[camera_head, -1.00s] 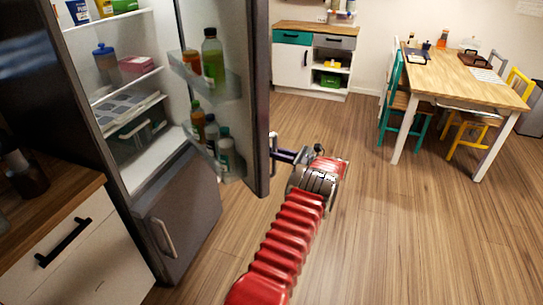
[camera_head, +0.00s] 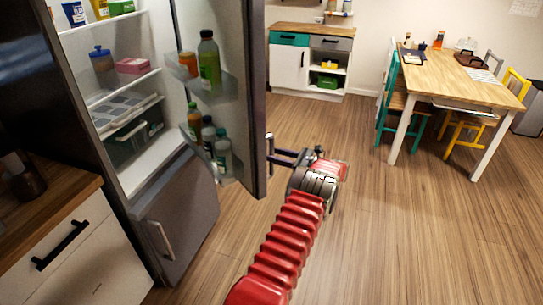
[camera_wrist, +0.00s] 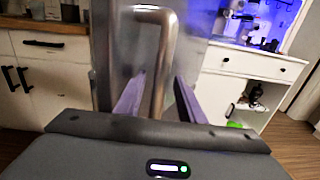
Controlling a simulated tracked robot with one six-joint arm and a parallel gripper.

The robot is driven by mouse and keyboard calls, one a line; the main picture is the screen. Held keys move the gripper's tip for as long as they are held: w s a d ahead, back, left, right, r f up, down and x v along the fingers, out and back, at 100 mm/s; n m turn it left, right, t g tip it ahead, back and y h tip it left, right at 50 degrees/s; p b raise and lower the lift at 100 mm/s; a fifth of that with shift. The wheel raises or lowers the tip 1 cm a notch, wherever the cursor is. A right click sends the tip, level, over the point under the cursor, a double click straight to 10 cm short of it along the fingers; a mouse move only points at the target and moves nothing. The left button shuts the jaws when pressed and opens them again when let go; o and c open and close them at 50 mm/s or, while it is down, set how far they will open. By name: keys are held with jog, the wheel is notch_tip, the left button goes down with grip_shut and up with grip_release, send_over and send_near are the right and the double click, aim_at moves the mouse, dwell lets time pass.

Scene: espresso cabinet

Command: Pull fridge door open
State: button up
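The fridge door (camera_head: 257,110) stands wide open, with the lit shelves showing and bottles in its inner racks. In the wrist view, its vertical metal handle (camera_wrist: 158,75) passes between the two purple fingers of my gripper (camera_wrist: 160,74). A small gap shows on each side of the handle, so the fingers are open around it and not clamped. In the head view, my gripper (camera_head: 277,158) is at the door's outer side, its two fingers parted and reaching the handle (camera_head: 269,150).
The lower fridge door (camera_head: 180,215) is closed. A counter with a drawer (camera_head: 65,250) is at the left. A white cabinet (camera_head: 310,65) stands behind the door. A wooden table (camera_head: 455,80) with chairs is at the right. The floor between is clear.

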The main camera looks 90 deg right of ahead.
jog(key=v, duration=1.2)
jog(key=shift+s+a, duration=0.15)
jog(key=shift+s, duration=0.1)
jog(key=shift+c, duration=0.4)
